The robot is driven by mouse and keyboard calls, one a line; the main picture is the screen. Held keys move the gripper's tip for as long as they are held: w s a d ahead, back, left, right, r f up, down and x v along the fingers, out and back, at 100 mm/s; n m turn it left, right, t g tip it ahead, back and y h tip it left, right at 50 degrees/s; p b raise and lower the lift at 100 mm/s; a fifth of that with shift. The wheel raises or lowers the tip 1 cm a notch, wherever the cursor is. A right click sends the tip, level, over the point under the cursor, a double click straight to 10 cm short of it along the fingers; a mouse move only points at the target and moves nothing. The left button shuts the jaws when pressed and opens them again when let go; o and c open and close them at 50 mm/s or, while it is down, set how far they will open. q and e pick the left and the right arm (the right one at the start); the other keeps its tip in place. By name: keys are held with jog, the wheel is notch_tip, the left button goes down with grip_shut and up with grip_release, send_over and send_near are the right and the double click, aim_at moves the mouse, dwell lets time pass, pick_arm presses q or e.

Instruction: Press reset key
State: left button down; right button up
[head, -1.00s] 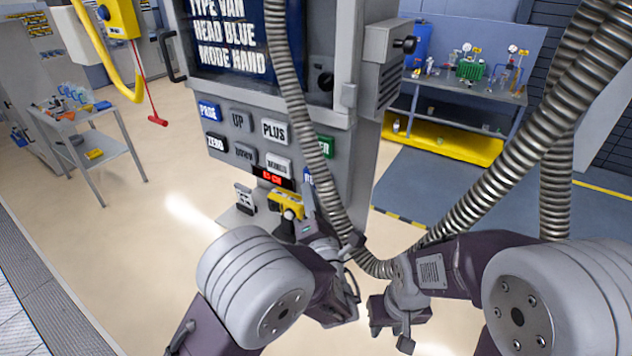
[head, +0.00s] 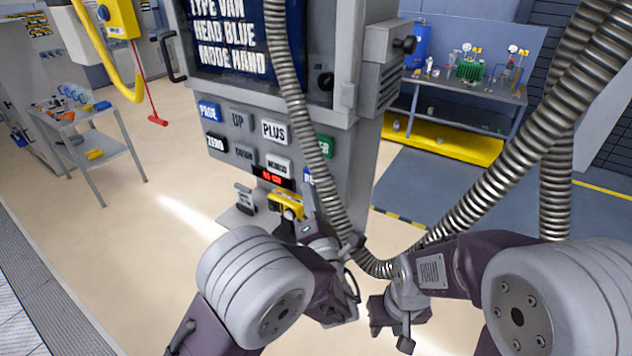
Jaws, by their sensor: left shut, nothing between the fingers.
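A grey machine panel (head: 225,172) carries several labelled keys. A blue key (head: 309,177) at the right of the lower rows starts with "RE"; the hose and my gripper hide most of it. My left gripper (head: 308,197) is shut and empty, pointing up at the panel just below this key. I cannot tell whether it touches the key. My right gripper (head: 392,338) hangs low, apart from the panel; its fingers are not clear enough to judge.
A ribbed metal hose (head: 300,110) hangs in front of the panel. A small red display (head: 272,177) and a yellow part (head: 284,203) sit beside my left gripper. A cart (head: 95,120) stands at left and a workbench (head: 470,88) at back right.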

pick_arm(q)
jog(key=shift+w+d, duration=0.1)
jog(key=shift+w, duration=0.05)
jog(key=shift+w+d, duration=0.15)
jog(key=shift+w, duration=0.05)
jog(key=shift+w+d, duration=0.3)
jog(key=shift+w, duration=0.1)
dwell(0.8)
jog(key=shift+s, duration=0.1)
jog(key=shift+s+a, duration=0.55)
jog(key=shift+s, duration=0.1)
jog(key=s+a, duration=0.1)
jog(key=s, duration=0.1)
jog(key=s+a, duration=0.2)
dwell(0.5)
